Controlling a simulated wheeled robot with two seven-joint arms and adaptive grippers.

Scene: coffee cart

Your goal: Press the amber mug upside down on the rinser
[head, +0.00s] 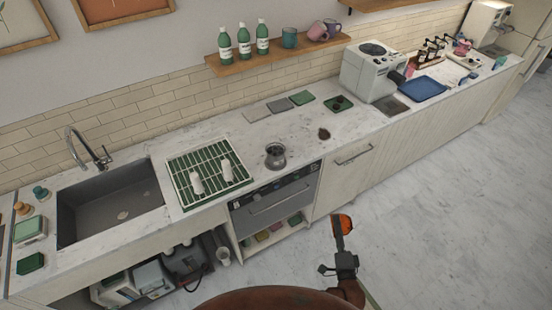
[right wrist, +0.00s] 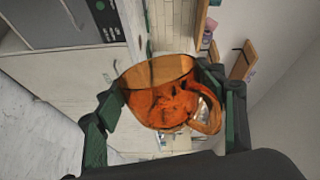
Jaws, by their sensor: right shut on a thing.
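The amber mug (right wrist: 160,98) is clear orange glass with a handle and sits between the fingers of my right gripper (right wrist: 165,105) in the right wrist view. Its open rim faces the top of that picture, where the room appears turned on its side. In the head view the mug (head: 343,223) is small, in front of the cabinets and apart from the counter. My right gripper is shut on it. A round, dark metal fixture (head: 275,155) on the counter, right of the green rack, looks like the rinser; its details are too small to tell. My left gripper is out of view.
The green-slatted rack (head: 178,190) with two white items stands between the sink (head: 75,222) and the metal fixture. A grey coffee machine (head: 368,70) stands farther right. A wall shelf (head: 270,62) holds bottles and mugs. Counter right of the fixture is mostly clear.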

